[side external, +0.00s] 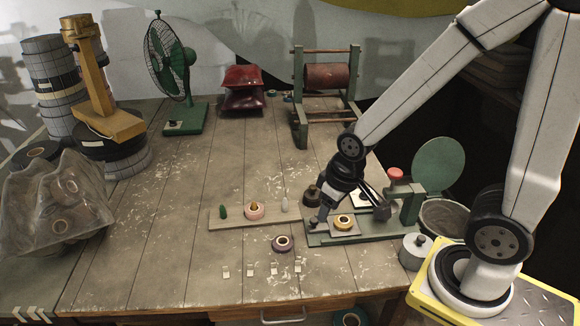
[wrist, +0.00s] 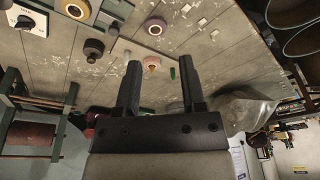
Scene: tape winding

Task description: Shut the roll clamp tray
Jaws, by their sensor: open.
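The roll clamp tray (side external: 353,231) is a small flat plate carrying a yellow tape roll (side external: 344,222). It sits out on the green base of the clamp machine (side external: 410,205), in front of its upright. In the wrist view the roll and tray (wrist: 76,9) are at the top left edge, partly cut off. My gripper (side external: 319,218) is low over the left part of the green base, beside the tray. In the wrist view my gripper (wrist: 160,75) has its two dark fingers apart with nothing between them. Whether a finger touches the tray is unclear.
A wooden board (side external: 236,220) with a pink roll (side external: 255,210) and small cones lies left of the machine. A purple roll (side external: 283,243) lies in front. A dark knobbed weight (side external: 311,196) is close to my gripper. The table's left middle is clear.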

